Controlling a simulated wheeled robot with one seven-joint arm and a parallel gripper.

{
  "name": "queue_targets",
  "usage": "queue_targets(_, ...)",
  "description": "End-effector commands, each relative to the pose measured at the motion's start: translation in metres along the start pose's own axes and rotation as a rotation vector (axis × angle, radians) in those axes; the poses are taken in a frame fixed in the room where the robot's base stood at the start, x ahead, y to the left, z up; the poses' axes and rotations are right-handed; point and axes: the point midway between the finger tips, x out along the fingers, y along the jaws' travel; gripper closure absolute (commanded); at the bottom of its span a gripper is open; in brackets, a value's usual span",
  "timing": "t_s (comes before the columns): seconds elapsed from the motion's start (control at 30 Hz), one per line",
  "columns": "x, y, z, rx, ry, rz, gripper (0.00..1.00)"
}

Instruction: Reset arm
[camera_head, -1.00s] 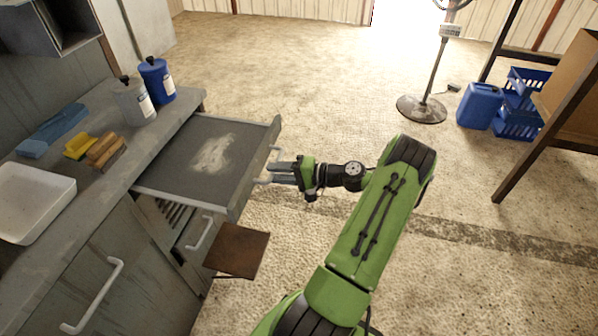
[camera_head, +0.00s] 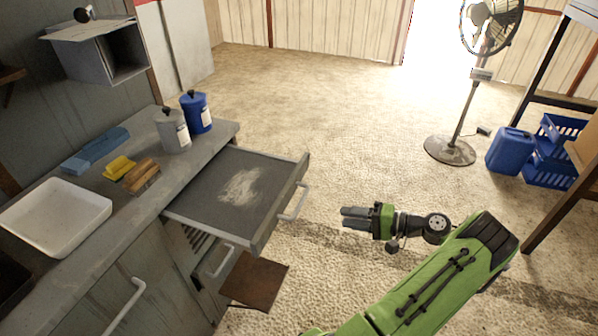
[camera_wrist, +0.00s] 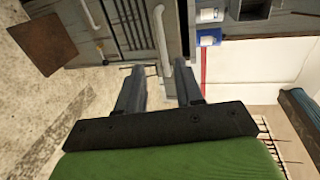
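My gripper (camera_head: 356,218) is held in the air to the right of the open drawer (camera_head: 282,228), apart from its handle (camera_head: 294,204). In the wrist view my two grey fingers (camera_wrist: 160,92) are spread apart with a gap and nothing between them. The drawer is pulled out from under the counter and has a pale patch on its dark bottom. In the wrist view a light handle (camera_wrist: 160,38) shows beyond the fingertips.
The counter (camera_head: 60,262) holds a white tray (camera_head: 93,208), a blue block, a yellow sponge, a brush, a grey bottle and a blue bottle (camera_head: 197,112). A brown panel (camera_head: 255,283) sits below the drawer. A fan (camera_head: 450,150) and blue crates stand at right. Open floor lies between.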

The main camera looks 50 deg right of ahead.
Motion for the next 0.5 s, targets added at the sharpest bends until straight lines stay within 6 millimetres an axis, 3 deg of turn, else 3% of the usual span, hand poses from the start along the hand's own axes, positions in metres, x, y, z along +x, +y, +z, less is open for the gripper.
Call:
queue_targets(0.3, 0.007, -0.007, 0.001, -0.010, -0.022, 0.023, 0.64)
queue_targets(0.37, 0.025, -0.022, 0.004, -0.033, -0.074, 0.081, 0.64)
queue_targets(0.5, 0.092, -0.083, 0.034, -0.151, -0.272, 0.330, 0.64)
